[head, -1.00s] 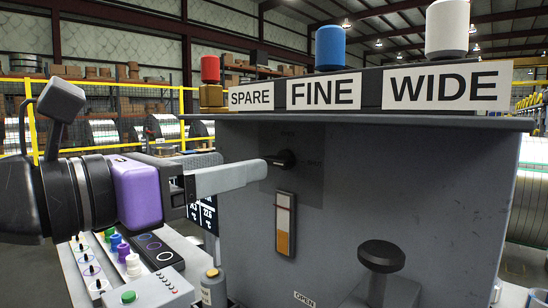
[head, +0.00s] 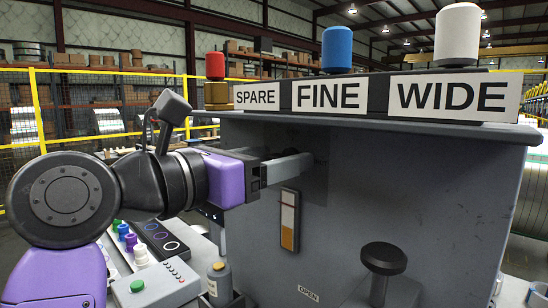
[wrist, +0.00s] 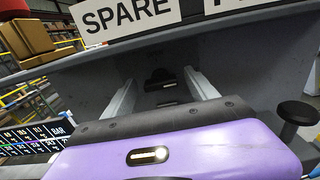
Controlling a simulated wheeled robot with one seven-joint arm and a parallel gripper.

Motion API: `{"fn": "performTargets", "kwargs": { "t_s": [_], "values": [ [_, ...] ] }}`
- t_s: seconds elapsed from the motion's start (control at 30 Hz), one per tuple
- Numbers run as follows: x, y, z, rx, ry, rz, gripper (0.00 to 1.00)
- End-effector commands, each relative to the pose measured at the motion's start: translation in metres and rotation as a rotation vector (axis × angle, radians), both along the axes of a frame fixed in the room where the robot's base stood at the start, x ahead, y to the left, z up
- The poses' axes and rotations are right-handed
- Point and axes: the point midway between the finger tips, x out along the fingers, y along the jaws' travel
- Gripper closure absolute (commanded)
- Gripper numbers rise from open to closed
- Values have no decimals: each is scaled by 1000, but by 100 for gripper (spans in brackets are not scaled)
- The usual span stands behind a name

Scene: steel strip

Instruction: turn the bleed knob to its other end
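A small black knob (wrist: 160,77) sits on a dark plate on the grey cabinet face (head: 400,190); I take it for the bleed knob. In the head view my gripper (head: 302,162) covers it. In the wrist view my gripper (wrist: 162,88) is open, one finger to the left and one to the right of the knob, with gaps on both sides. I cannot tell how far the fingertips are from the plate. The knob's pointing direction and the plate's lettering are not readable now.
A sight gauge (head: 288,220) with orange fill is below the plate. A black mushroom-shaped handle (head: 382,259) sticks out at lower right. The cabinet's top ledge (head: 380,124) overhangs above, under signs SPARE, FINE and WIDE. A bench with a green-button box (head: 155,285) and a bottle (head: 218,282) stands at lower left.

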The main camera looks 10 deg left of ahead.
Motion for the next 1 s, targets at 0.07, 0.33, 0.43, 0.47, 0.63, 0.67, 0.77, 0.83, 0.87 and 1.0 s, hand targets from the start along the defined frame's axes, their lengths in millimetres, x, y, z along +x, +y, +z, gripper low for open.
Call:
{"fn": "performTargets", "kwargs": {
  "t_s": [0.07, 0.33, 0.43, 0.47, 0.63, 0.67, 0.77, 0.83, 0.87, 1.0],
  "values": [
    [0, 0, 0, 0, 0, 0, 48],
    [0, 0, 0, 0, 0, 0, 95],
    [0, 0, 0, -3, 2, 0, 95],
    [0, 0, 0, -6, 4, 0, 95],
    [0, 0, 1, -39, 31, 0, 95],
    [0, 1, 1, -50, 39, 0, 95],
    [0, 2, 1, -94, 72, 1, 95],
    [0, 2, 1, -132, 103, 2, 95],
    [0, 1, 1, -151, 119, 1, 95],
    [0, 2, 2, -250, 195, 2, 95]
  ]
}}
